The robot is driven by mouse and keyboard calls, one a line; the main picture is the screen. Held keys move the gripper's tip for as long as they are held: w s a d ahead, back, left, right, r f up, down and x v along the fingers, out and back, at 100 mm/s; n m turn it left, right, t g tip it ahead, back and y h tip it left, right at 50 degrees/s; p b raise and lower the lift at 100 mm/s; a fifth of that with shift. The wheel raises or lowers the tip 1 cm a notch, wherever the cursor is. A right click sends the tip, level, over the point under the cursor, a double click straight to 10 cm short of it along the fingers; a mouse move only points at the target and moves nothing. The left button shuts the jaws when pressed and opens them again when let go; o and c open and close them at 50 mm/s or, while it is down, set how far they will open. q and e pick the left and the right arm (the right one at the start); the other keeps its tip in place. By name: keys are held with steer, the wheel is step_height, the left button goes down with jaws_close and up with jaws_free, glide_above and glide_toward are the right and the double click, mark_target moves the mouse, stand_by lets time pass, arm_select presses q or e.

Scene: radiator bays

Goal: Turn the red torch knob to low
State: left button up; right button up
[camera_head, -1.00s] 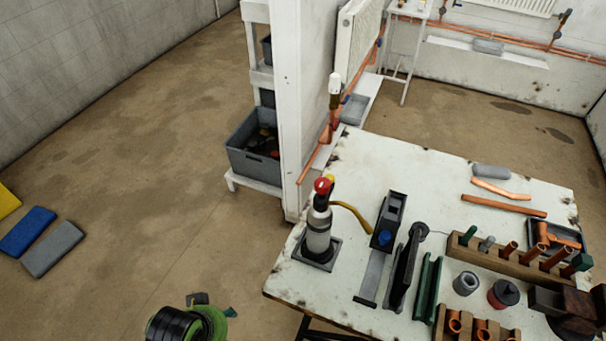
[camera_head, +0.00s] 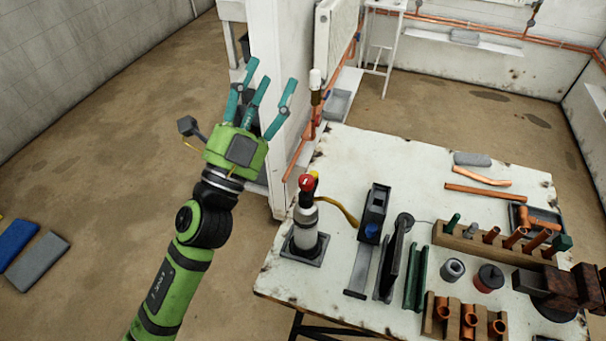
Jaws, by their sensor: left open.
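The torch (camera_head: 305,224) stands upright on a dark square base at the left corner of the white workbench. Its red knob (camera_head: 307,182) is on top, with a small white mark, and a yellow part sits beside it. I cannot read the knob's setting. My left gripper (camera_head: 265,92) is open and empty, with teal fingers spread. It is raised up and to the left of the torch in the picture, apart from it, in front of the white partition. My right gripper is not in view.
The workbench (camera_head: 370,160) holds a black and grey tool (camera_head: 374,212), a green channel (camera_head: 416,279), and wooden racks with copper pipes (camera_head: 490,243). A white partition (camera_head: 283,60) with a radiator stands behind. Floor to the left is clear except for mats (camera_head: 37,261).

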arm_select(q)
steer(key=s+d+r+m+g+h, duration=0.3)
steer(key=s+d+m+g+h, duration=0.2)
steer(key=d+m+g+h, duration=0.9)
steer(key=s+f+m+g+y, duration=0.2)
steer(key=m+g+y, duration=0.2)
steer(key=m, duration=0.5)
steer(key=m+g+y, duration=0.2)
steer(key=m+y, duration=0.5)
steer(key=y, duration=1.1)
glide_toward(305, 179)
step_height(305, 179, down, 2)
steer(key=p+x, duration=0.1)
steer(key=x, duration=0.1)
steer(key=p+x, duration=0.1)
steer(key=x, duration=0.1)
steer(key=p+x, duration=0.1)
steer(key=x, duration=0.1)
steer(key=shift+w+d, duration=0.15)
steer(key=shift+d, duration=0.2)
steer(key=shift+d+f, duration=0.1)
steer(key=shift+f, duration=0.3)
jaws_close()
